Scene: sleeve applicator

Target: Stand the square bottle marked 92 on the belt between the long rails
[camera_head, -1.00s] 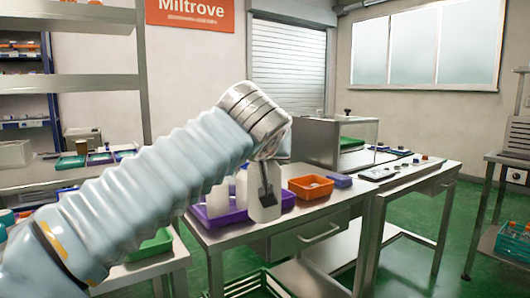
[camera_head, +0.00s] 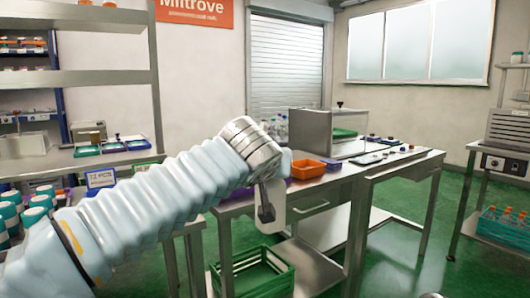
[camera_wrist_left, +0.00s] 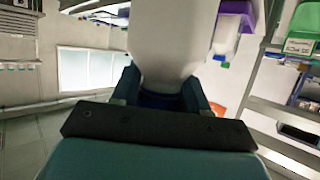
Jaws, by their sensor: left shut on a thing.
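A white bottle (camera_head: 275,211) hangs below my left gripper (camera_head: 266,203) in the head view, in front of the steel table's near edge. My left gripper is shut on it. In the left wrist view the white bottle (camera_wrist_left: 175,40) stands between the two dark fingers of my left gripper (camera_wrist_left: 162,92). I cannot read a number on it in either view. No belt or long rails can be clearly made out. My right gripper is not in view.
Several teal-and-white containers (camera_head: 38,205) stand at left. A machine on a stand (camera_head: 500,150) is at right. Green floor between is open.

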